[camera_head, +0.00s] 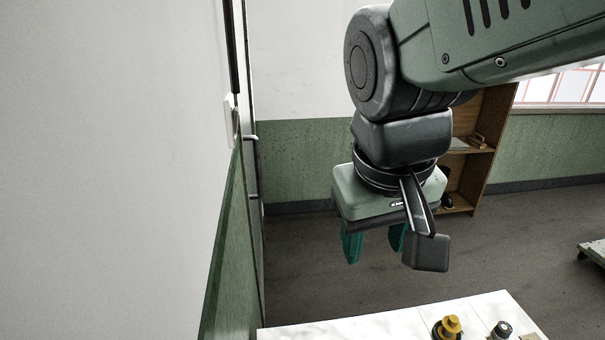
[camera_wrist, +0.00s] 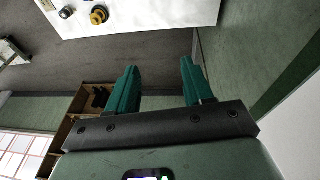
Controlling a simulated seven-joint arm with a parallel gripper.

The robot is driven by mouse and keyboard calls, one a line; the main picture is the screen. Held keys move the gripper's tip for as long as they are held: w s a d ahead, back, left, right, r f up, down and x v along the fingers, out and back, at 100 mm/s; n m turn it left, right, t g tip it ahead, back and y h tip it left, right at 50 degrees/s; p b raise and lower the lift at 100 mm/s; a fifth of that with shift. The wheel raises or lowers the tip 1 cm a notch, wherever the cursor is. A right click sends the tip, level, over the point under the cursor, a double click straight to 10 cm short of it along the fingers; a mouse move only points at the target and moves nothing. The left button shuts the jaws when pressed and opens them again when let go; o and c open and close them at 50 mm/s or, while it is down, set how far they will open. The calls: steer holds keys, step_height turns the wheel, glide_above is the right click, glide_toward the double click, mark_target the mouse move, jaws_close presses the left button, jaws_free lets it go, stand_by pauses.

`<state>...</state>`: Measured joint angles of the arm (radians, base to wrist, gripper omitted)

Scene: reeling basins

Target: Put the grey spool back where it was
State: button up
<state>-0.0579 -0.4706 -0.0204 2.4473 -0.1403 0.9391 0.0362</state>
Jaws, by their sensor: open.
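My gripper (camera_head: 375,243) is open, with its two green fingers apart and nothing between them. It hangs in the air above and behind the white table (camera_head: 390,328), clear of it. In the wrist view the open fingers (camera_wrist: 158,70) also show empty. A small dark and grey piece (camera_head: 502,329) stands on the table at the bottom of the head view; it may be the grey spool, but it is too small to be sure. It also shows at the top left of the wrist view (camera_wrist: 66,12).
A yellow spool-like piece (camera_head: 450,326) on a dark base stands left of the grey piece. A wooden shelf (camera_head: 483,150) stands against the far green wall. A large white panel (camera_head: 110,160) fills the left. The table's visible left part is bare.

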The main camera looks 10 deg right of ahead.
steer(key=s+r+t, duration=0.1)
steer(key=a+r+t, duration=0.1)
steer(key=s+a+r+t+y, duration=0.1)
steer(key=r, duration=0.1)
steer(key=shift+s+r, duration=0.1)
steer(key=shift+s, duration=0.2)
stand_by(1.0)
